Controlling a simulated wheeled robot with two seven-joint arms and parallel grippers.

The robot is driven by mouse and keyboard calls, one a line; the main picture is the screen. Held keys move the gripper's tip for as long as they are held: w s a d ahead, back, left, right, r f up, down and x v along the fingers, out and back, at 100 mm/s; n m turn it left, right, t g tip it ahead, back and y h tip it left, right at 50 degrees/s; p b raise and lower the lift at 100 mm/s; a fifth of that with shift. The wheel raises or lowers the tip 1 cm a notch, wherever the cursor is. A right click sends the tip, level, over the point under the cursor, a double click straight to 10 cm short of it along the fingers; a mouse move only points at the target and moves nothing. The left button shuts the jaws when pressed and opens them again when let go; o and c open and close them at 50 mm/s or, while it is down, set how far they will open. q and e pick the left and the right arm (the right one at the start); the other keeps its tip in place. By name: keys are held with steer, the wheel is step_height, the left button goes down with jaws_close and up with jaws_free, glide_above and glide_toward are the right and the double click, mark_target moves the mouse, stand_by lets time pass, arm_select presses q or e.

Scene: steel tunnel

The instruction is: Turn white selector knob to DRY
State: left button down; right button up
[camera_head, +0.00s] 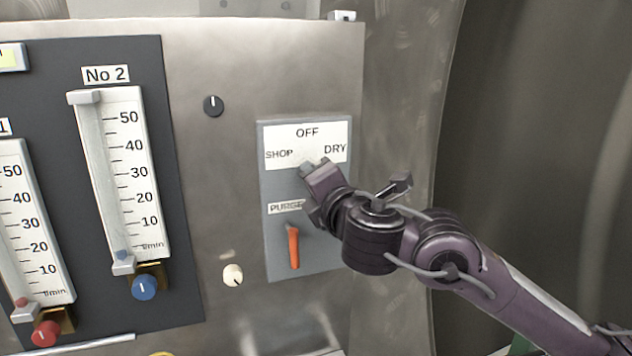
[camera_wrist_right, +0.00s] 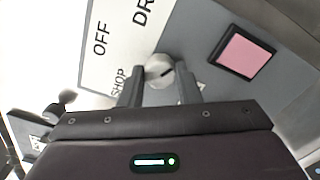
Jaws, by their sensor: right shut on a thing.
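The white selector knob (camera_wrist_right: 158,72) sits on the grey switch panel, under a white label plate (camera_head: 307,145) reading SHOP, OFF and DRY. My right gripper (camera_head: 312,172) reaches in from the right and is shut on the knob. In the right wrist view its two dark fingers (camera_wrist_right: 159,88) stand on either side of the knob. The knob's face carries a short dark mark towards that picture's right; I cannot tell which label it is set to. In the head view my fingers mostly hide the knob. My left gripper is not in view.
Below the knob are a PURGE label (camera_head: 286,207) and an orange lever (camera_head: 293,246), close to my right wrist. A pink square (camera_wrist_right: 243,53) is on the same panel. A black knob (camera_head: 213,105), cream knob (camera_head: 232,274) and No 2 flowmeter (camera_head: 120,175) stand left.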

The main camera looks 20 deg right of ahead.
steer(key=shift+f+m, duration=0.1)
steer(key=shift+m, duration=0.3)
steer(key=o, duration=1)
steer(key=shift+c, duration=0.2)
steer(key=s+p, duration=0.2)
steer(key=s, duration=0.6)
steer(key=shift+d, duration=0.15)
